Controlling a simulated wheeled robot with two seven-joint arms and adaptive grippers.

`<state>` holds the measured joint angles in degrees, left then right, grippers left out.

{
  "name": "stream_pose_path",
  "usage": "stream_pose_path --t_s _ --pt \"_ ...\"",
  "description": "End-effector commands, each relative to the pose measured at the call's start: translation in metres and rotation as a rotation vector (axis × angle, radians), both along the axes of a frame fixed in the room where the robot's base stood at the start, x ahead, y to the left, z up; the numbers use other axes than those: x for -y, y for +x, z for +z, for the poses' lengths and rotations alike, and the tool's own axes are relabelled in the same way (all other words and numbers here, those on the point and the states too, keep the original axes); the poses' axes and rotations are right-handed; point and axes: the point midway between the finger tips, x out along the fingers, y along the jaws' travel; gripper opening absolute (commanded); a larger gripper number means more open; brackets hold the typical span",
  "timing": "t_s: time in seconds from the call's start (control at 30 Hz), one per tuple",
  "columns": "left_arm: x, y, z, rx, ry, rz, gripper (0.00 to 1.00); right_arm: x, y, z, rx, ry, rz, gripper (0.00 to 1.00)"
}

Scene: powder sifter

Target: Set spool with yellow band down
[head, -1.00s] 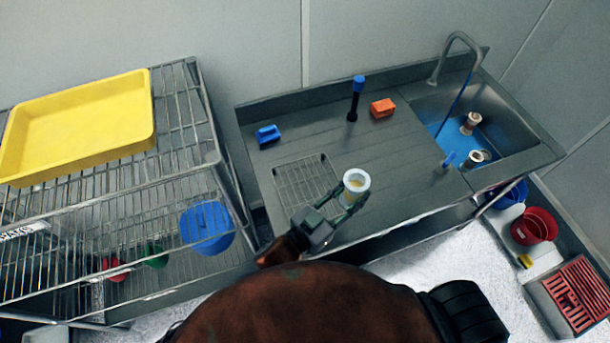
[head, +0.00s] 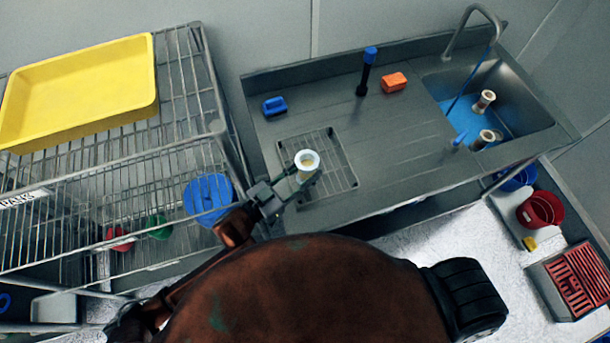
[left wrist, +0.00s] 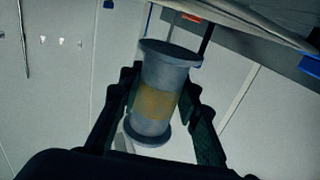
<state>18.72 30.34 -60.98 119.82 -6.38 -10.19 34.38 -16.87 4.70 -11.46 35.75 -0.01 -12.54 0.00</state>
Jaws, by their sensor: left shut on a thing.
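My left gripper (head: 293,193) is shut on a pale spool (head: 307,164). In the left wrist view the spool with yellow band (left wrist: 156,101) sits between the two fingers, tilted, with a flange at each end and the yellow band around its middle. In the head view the spool appears over the wire rack (head: 338,184) on the steel counter. I cannot tell whether it touches the rack. My right gripper is not in view.
Two other spools (head: 484,101) (head: 487,139) are in the sink, which has blue in its bottom. A blue brush (head: 274,106), a dark blue-topped tool (head: 366,72) and an orange block (head: 394,83) are at the counter's back. A wire shelf with a yellow tray (head: 80,90) stands left.

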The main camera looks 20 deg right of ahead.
Motion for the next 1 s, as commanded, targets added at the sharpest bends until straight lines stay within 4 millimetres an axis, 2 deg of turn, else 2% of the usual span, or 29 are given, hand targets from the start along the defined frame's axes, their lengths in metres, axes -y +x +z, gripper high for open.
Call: stream_pose_path --t_s 0.07,0.2,0.27,0.67,0.7,0.9,1.0 --pt "-0.005 0.004 -0.009 -0.002 0.004 0.002 0.00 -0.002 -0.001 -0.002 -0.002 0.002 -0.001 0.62" --pt "-0.005 0.003 -0.032 -0.004 0.002 0.001 0.00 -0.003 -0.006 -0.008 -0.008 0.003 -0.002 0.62" --pt "-0.005 0.003 -0.037 -0.002 0.000 0.001 0.00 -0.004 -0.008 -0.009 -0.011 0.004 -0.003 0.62" --pt "-0.005 0.003 -0.041 0.000 0.000 0.000 0.00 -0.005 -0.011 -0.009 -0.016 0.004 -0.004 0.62" --pt "-0.005 0.003 -0.041 0.000 0.001 0.000 0.33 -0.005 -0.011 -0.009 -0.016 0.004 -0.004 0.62" --pt "-0.004 0.003 -0.041 -0.001 0.002 0.001 0.47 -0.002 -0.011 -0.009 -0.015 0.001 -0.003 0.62" --pt "-0.004 0.003 -0.041 -0.001 0.002 0.001 0.48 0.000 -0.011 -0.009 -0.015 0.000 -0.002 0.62"
